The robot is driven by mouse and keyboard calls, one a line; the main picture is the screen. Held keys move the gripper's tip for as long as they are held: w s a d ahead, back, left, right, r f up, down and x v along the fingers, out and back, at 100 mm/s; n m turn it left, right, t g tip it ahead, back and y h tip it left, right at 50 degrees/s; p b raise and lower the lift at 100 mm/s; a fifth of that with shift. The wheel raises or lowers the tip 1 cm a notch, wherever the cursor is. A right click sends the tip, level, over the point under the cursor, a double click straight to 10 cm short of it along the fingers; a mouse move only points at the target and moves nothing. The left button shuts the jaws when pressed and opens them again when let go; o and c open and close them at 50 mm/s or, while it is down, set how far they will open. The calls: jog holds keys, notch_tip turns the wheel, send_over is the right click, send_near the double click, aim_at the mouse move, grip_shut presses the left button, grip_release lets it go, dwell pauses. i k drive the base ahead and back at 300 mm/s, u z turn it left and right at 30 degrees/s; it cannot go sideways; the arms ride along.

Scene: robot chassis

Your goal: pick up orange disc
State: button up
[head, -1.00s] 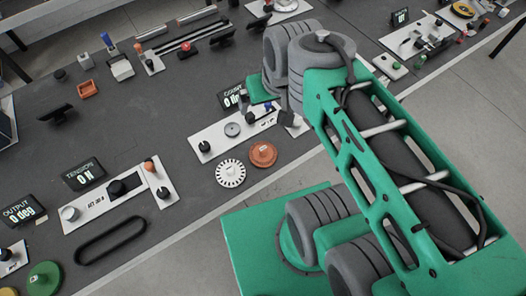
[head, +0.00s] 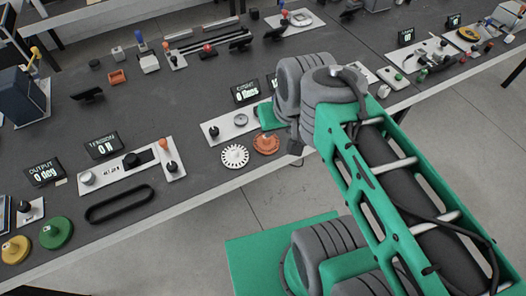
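The orange disc (head: 266,144) lies flat on the dark table near its front edge. A white toothed disc (head: 235,156) lies just to its left. My green and grey arm reaches in from the right, and its end is beside and behind the orange disc in the picture. My gripper (head: 295,141) shows only as a small dark piece below the wrist, just right of the orange disc. Its fingers are too small and hidden to tell whether they are open. I see nothing held.
A white panel (head: 214,133) with a black knob and a display (head: 250,92) stand behind the discs. A black belt loop (head: 119,204), a tension panel (head: 88,178), and green (head: 56,232) and yellow (head: 15,249) discs are at left. The table's front edge is close.

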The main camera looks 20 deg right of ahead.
aim_at(262, 145)
jog(key=u, duration=0.2)
jog(key=i, duration=0.45)
jog(key=u, duration=2.2)
